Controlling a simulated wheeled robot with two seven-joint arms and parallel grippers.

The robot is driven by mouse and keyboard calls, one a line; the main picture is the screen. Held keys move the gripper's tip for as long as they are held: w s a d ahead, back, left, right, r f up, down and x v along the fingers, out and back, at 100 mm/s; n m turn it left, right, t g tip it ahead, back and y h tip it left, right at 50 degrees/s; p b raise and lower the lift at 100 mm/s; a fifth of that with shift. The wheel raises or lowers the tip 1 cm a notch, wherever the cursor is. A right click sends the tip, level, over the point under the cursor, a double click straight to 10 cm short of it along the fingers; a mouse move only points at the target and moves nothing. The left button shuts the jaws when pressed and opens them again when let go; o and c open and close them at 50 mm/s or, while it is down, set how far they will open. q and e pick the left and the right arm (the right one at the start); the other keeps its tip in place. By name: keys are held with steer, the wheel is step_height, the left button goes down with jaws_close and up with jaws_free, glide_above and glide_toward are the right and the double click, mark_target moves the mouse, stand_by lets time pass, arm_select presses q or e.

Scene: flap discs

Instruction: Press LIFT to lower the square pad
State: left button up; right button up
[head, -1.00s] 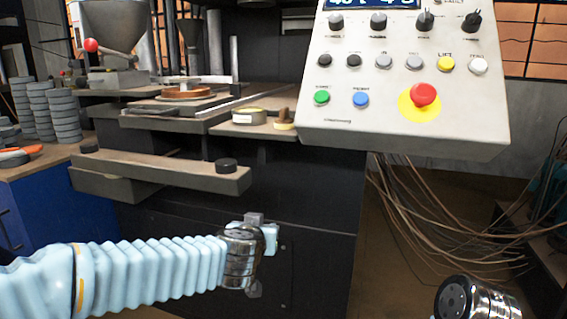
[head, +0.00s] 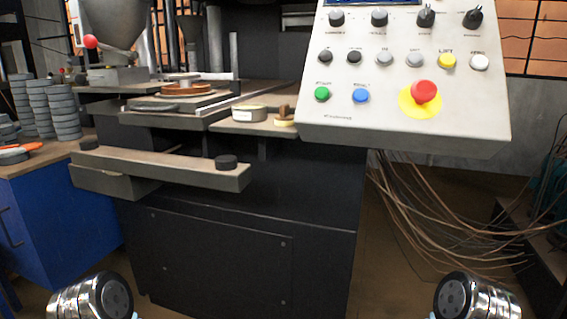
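The yellow LIFT button (head: 447,61) is on the tilted grey control panel (head: 400,127) at the upper right, between a grey button and a white one. Neither gripper touches the panel. At the lower left and lower right, the metal ends of my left arm (head: 92,297) and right arm (head: 475,297) show at the bottom edge; their fingers are not in view. I cannot pick out the square pad with certainty among the parts on the machine.
A red emergency stop (head: 424,93) on a yellow disc sits below LIFT. A green button (head: 322,94) and a blue button (head: 361,96) are at its left. A two-knobbed bar (head: 165,166) juts from the machine front. Loose cables (head: 440,215) hang below the panel.

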jaws_close()
stand_by(1.7)
